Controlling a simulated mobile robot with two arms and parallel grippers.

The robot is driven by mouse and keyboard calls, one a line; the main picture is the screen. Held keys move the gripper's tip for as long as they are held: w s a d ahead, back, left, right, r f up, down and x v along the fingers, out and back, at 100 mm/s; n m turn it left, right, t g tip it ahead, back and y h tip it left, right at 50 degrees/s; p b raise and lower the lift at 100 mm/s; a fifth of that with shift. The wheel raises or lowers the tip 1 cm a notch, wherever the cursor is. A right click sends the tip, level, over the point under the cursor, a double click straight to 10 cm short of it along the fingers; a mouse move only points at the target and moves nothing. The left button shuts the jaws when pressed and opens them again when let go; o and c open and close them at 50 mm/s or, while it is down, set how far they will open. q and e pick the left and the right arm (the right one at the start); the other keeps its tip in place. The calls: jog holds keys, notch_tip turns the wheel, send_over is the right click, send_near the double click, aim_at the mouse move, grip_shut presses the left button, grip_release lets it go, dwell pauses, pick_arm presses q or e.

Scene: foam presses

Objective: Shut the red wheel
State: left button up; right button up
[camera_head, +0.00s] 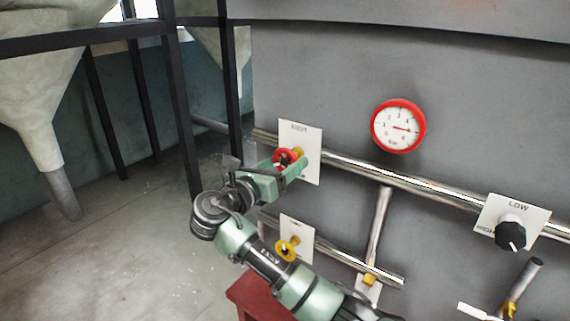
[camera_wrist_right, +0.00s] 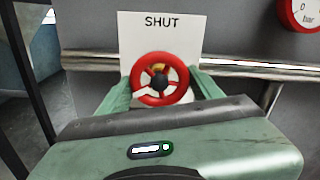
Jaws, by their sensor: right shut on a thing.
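The red wheel (camera_head: 284,157) sits on a brass stem in front of a white plate (camera_head: 312,140) on the grey machine wall. My right gripper (camera_head: 291,165) is at the red wheel. In the right wrist view its two green fingers (camera_wrist_right: 160,84) stand on the left and right of the rim, shut on it. The finger tips are partly hidden behind the wheel. My left gripper is not in view.
A yellow wheel (camera_head: 287,249) is mounted below on another white plate. A red-rimmed gauge (camera_head: 399,126) hangs to the right, above a steel pipe (camera_head: 420,186). A black knob (camera_head: 510,236) is at right. Dark frame posts (camera_head: 180,100) stand left, with bare floor below.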

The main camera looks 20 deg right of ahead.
dwell(0.3)
jog(key=o, duration=1.3)
jog(key=shift+a, duration=0.1)
jog(key=shift+o, duration=0.2)
jog(key=shift+s+a, duration=0.2)
jog(key=shift+a, duration=0.05)
jog(key=b+v, duration=0.3)
jog(key=v, duration=0.4)
